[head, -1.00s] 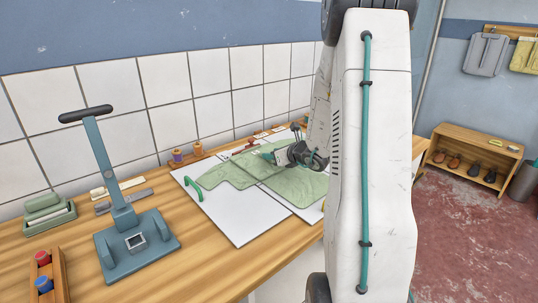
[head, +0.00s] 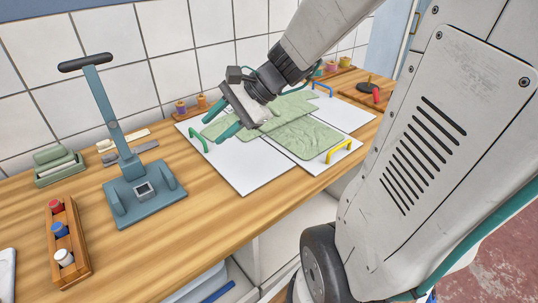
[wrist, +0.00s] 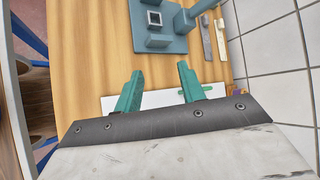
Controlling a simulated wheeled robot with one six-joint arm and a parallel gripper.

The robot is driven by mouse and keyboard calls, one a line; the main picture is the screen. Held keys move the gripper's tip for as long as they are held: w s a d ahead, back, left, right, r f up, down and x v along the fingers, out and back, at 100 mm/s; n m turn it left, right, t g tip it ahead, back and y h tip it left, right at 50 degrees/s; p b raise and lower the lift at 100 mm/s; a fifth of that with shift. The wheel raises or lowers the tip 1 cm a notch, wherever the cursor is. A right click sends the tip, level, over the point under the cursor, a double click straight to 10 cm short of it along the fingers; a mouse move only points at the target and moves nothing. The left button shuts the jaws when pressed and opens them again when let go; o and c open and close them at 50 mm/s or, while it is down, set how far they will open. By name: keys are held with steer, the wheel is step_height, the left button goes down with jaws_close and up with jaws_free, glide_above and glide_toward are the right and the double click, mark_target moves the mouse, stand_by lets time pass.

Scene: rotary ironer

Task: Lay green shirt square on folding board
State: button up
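The green shirt (head: 305,137) lies flat on the white folding board (head: 248,170). Its lower right end is near the yellow handle (head: 338,150), and its left part reaches toward the green handle (head: 198,141). My arm and gripper hide some of its middle, so I cannot tell how square it lies. My gripper (head: 222,114) is above the board's left side, in front of the shirt and apart from it. In the wrist view its teal fingers (wrist: 160,70) are spread with nothing between them. A white strip of the board shows behind them.
A blue-grey upright tool (head: 145,190) stands on the wooden table left of the board. A rack of spools (head: 62,235) is at the front left. Thread spools (head: 190,106) stand along the tiled wall. Bare table lies between tool and board.

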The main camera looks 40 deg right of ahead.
steer(key=s+a+n+g+h, duration=0.2)
steer(key=s+a+n+g, duration=0.25)
steer(key=s+n, duration=0.4)
steer(key=s+d+r+n+h, duration=0.1)
steer(key=s+d+n+h, duration=0.1)
steer(key=s+n+h, duration=0.3)
steer(key=s+n, duration=0.2)
steer(key=s, duration=0.1)
steer(key=shift+s+d+r+h, duration=0.3)
steer(key=shift+s+d+h, duration=0.05)
steer(key=shift+s+h, duration=0.05)
